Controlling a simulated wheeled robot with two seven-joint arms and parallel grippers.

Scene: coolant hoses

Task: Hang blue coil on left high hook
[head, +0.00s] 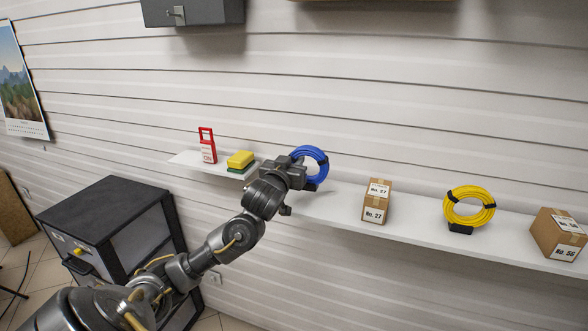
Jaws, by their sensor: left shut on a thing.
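The blue coil (321,162) is a ring of hose at the white shelf, in the middle of the head view. My left gripper (304,172) is shut on the blue coil at its left side and hides part of it. The coil is upright; I cannot tell whether it still touches the shelf. No hook can be made out in this view. My right gripper is not in view.
A black cabinet (105,220) stands lower left. Grey cabinets hang above.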

